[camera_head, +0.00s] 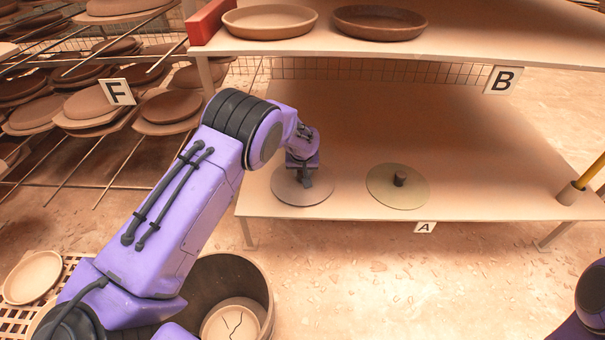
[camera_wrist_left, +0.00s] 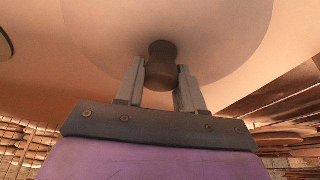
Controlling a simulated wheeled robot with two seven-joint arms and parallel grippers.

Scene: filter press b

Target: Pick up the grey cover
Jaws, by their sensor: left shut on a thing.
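The grey cover (camera_head: 301,194) is a flat round disc on the lower shelf board (camera_head: 400,140), near its front left. My left gripper (camera_head: 305,180) is over its middle. In the left wrist view the cover (camera_wrist_left: 225,35) has a dark brown knob (camera_wrist_left: 161,68), and the fingers of my left gripper (camera_wrist_left: 160,82) are shut on that knob, one on each side. The cover appears to lie flat; I cannot tell whether it touches the board. My right gripper is out of view.
A greenish cover (camera_head: 410,192) with a dark knob lies just to the right. The upper shelf (camera_head: 470,40) holds a pale dish (camera_head: 270,21) and a brown dish (camera_head: 379,22). A bin (camera_head: 262,285) with a cracked disc stands below. Racks of discs fill the left.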

